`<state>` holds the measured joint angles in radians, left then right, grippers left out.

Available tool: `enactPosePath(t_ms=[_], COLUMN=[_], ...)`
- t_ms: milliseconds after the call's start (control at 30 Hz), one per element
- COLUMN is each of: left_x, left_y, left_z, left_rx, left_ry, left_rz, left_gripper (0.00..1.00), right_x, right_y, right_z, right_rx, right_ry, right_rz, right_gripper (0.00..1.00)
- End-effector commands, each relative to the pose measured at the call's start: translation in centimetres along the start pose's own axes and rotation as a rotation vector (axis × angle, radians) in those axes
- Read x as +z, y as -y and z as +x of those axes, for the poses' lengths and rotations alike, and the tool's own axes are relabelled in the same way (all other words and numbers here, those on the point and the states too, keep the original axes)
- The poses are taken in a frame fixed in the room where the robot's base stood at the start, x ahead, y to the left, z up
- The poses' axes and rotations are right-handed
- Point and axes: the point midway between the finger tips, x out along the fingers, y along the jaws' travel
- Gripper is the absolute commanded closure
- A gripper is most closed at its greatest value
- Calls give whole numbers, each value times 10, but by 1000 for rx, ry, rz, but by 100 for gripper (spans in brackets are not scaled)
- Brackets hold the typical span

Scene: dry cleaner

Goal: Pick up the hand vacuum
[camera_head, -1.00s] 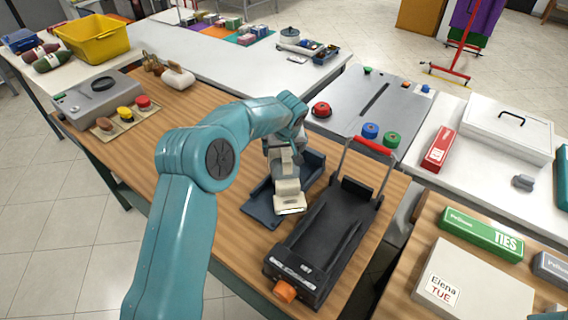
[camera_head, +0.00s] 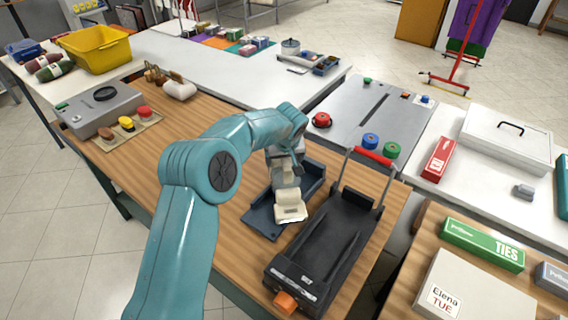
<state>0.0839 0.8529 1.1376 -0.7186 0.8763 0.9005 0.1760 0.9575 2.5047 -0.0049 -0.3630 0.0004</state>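The hand vacuum (camera_head: 290,204) appears to be the cream and grey appliance at the middle of the wooden bench, its cream end toward me. It is at a dark blue open tray (camera_head: 264,221); I cannot tell whether it rests on it or is just above. My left gripper (camera_head: 285,160) is at the vacuum's far, grey end, pointing down. My wrist and the vacuum hide most of the fingers, so their opening and any grip are unclear. My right gripper is not in view.
A grey box (camera_head: 100,107) and a board with coloured knobs (camera_head: 128,130) are at the bench's left. Bare wood lies between them and my arm.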

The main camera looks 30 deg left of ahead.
Motion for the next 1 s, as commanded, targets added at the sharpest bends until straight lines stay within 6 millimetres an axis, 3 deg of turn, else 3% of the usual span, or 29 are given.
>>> enactPosePath(t_ms=[267,700,1000], left_x=[-20,-65,-75], left_y=[-1,-1,0], left_z=[-44,-154,-181], left_rx=[6,4,2], left_ry=[-10,-7,-4], left_rz=[-4,-3,-2], left_gripper=[99,99,99], right_x=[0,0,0], right_y=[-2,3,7], right_z=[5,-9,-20], right_rx=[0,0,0], right_ry=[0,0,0], right_rz=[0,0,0], right_gripper=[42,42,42])
